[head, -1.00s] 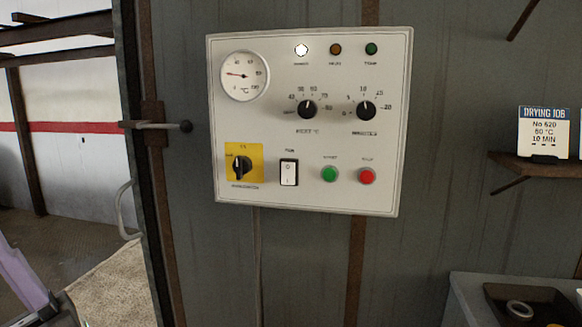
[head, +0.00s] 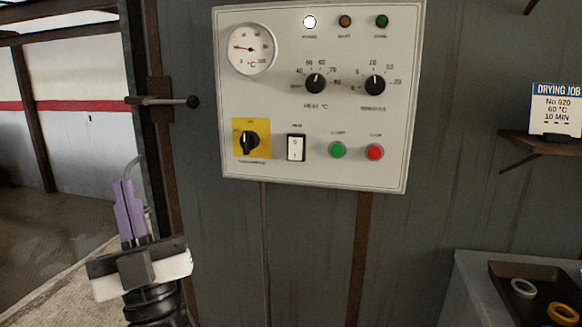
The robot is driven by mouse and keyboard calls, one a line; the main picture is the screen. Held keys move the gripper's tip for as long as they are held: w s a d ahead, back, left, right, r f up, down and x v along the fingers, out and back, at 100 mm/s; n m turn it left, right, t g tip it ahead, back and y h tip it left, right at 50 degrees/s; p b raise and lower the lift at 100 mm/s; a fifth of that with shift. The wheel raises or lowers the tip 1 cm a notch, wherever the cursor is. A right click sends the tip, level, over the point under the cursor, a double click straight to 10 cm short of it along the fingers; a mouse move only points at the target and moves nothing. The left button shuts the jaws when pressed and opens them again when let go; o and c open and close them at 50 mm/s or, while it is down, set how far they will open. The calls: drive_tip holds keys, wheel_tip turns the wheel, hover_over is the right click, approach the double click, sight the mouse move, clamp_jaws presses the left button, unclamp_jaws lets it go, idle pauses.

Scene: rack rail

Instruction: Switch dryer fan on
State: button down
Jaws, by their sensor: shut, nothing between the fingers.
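The white control panel (head: 393,133) hangs on the dark grey wall at the top middle. Its fan switch (head: 296,148) is a white rocker in a black frame, in the lower row between the yellow-backed black main switch (head: 250,141) and the green button (head: 338,150). The rocker carries marks, too small to tell which side is pressed. My gripper (head: 125,185) points up at the lower left, with two purple fingers shut together and empty. It is below and left of the panel, apart from it.
A lever handle (head: 165,101) juts from the door edge left of the panel. A grey bench (head: 467,290) with a tray of rings is at lower right. Wall below the panel is clear.

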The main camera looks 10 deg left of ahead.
drive_tip(key=w+d+f+m+t+h, duration=0.3)
drive_tip(key=w+d+f+m+h, duration=0.2)
drive_tip(key=w+h, duration=0.4)
drive_tip(key=w+d+f+m+t+h, duration=0.3)
drive_tip(key=w+d+f+m+h, duration=0.2)
drive_tip(key=h, duration=0.9)
drive_tip(key=w+d+m, duration=0.3)
drive_tip(key=w, duration=0.2)
drive_tip(key=shift+f, duration=0.4)
drive_tip(key=p, duration=0.5)
approach(294, 153)
wheel_tip(294, 153, up, 4)
drive_tip(key=w, duration=0.3)
drive_tip(key=shift+w+p, duration=0.3)
drive_tip(key=shift+p, duration=0.05)
drive_tip(key=shift+w+f, duration=0.15)
drive_tip(key=shift+w, duration=0.35)
